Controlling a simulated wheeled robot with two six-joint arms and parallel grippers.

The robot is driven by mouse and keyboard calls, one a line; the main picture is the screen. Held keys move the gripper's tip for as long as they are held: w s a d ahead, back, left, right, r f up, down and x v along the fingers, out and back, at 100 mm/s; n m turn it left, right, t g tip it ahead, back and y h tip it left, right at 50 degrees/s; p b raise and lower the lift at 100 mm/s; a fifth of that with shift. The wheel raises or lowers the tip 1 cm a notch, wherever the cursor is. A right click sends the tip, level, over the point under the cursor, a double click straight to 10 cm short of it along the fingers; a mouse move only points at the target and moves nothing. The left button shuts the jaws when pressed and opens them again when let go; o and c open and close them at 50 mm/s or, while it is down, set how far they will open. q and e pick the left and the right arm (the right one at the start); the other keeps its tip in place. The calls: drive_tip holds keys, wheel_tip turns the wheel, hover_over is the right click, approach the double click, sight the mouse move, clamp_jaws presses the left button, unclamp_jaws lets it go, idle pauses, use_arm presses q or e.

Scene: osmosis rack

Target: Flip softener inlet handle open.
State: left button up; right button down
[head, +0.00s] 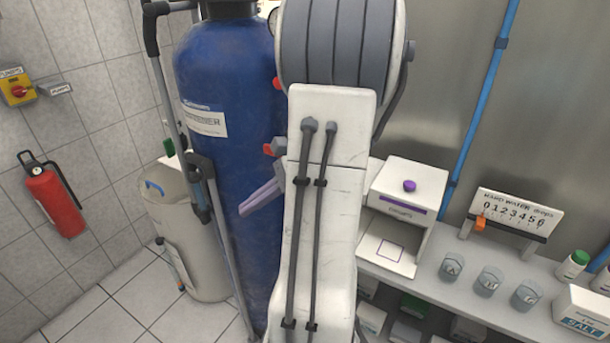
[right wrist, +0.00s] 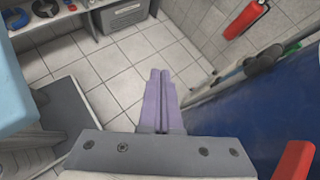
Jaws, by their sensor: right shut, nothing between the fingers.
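The softener is a tall blue tank (head: 225,110) with a white label, left of centre in the head view. A red handle piece (head: 268,149) on a grey fitting shows at its right side, partly hidden by my right arm. Another red piece (head: 277,83) shows higher up. My right gripper (head: 243,210) has purple fingers, shut and empty, in front of the tank below the lower red piece. In the right wrist view the shut fingers (right wrist: 160,74) point over open floor, with a red part (right wrist: 295,160) at lower right beside the blue tank (right wrist: 240,110). My left gripper is not in view.
A beige bin (head: 185,235) and grey pipes stand left of the tank. A fire extinguisher (head: 53,195) hangs on the tiled wall. At right, a shelf holds a white device (head: 405,205), several cups and a number scale (head: 512,215). Floor at lower left is clear.

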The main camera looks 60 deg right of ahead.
drive_tip(key=s+d+m+t+h+b, duration=0.1)
drive_tip(key=s+d+m+t+h, duration=0.2)
drive_tip(key=s+d+m, duration=0.2)
drive_tip(key=s+d+m+t+h+b, duration=0.1)
drive_tip(key=s+d+m+t+h, duration=0.2)
drive_tip(key=d, duration=0.8)
drive_tip(key=s+m, duration=0.2)
drive_tip(key=s, duration=0.1)
drive_tip(key=shift+s+d+t+h, duration=0.3)
drive_tip(key=shift+d, duration=0.1)
drive_tip(key=shift+f, duration=0.15)
drive_tip(key=w+p, duration=0.2)
drive_tip(key=w, duration=0.7)
drive_tip(key=shift+w+a+r, duration=0.2)
drive_tip(key=shift+a+r, duration=0.2)
drive_tip(key=shift+p, duration=0.3)
